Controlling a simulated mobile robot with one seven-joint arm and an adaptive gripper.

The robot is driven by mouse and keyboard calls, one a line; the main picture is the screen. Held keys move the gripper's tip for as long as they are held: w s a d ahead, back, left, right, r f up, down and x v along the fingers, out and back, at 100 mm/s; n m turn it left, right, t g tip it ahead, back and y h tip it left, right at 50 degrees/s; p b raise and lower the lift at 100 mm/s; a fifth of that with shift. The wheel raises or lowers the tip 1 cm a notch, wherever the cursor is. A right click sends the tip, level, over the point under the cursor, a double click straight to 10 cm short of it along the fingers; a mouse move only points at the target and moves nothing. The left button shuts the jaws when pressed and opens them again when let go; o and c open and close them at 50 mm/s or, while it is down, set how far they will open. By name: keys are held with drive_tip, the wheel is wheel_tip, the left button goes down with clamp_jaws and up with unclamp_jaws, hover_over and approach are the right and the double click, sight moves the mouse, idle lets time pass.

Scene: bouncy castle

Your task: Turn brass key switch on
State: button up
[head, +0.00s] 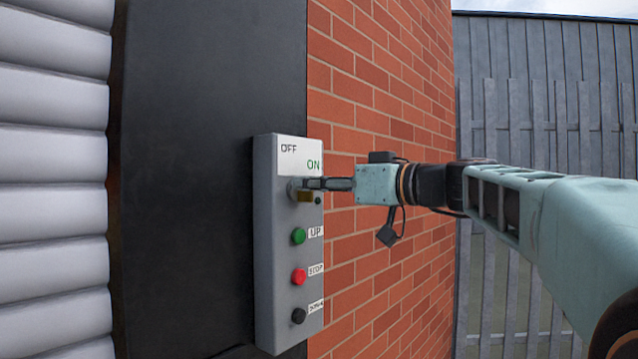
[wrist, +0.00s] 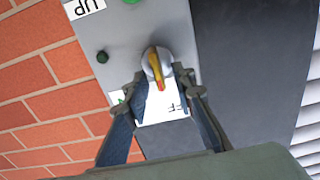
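The key switch (head: 293,188) is on the upper part of a grey control box (head: 266,250), below a white label (head: 290,150) reading OFF and ON. In the wrist view, which is upside down, the switch has a round grey body and a yellow brass key (wrist: 154,65) with a reddish tip. The tip points toward the label, slightly to the OFF side. My gripper (head: 310,184) is at the switch; in the wrist view its two fingers (wrist: 157,80) are apart, one on each side of the key. Gaps show around the key; whether either finger touches the switch is unclear.
Below the switch are a green UP button (head: 298,236), a red STOP button (head: 299,276) and a black button (head: 298,316). A small dark green lamp (wrist: 102,57) is beside the switch. A brick wall (head: 390,200) is right of the box; a shutter (head: 50,180) is left.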

drive_tip(key=shift+a, duration=0.1)
clamp_jaws()
drive_tip(key=shift+w+f+m, duration=0.1)
drive_tip(key=shift+m, duration=0.2)
drive_tip(key=shift+w+d+f+m+p, duration=0.15)
drive_tip(key=shift+f+m+p, duration=0.1)
drive_tip(key=shift+m, duration=2.6)
drive_tip(key=shift+w+d+f+m+p, duration=0.15)
drive_tip(key=shift+m+p, duration=0.15)
drive_tip(key=shift+m, duration=2.6)
drive_tip(key=shift+w+d+f+m+p, duration=0.15)
drive_tip(key=shift+m+p, duration=0.1)
drive_tip(key=shift+m, duration=2.6)
drive_tip(key=shift+a, duration=0.1)
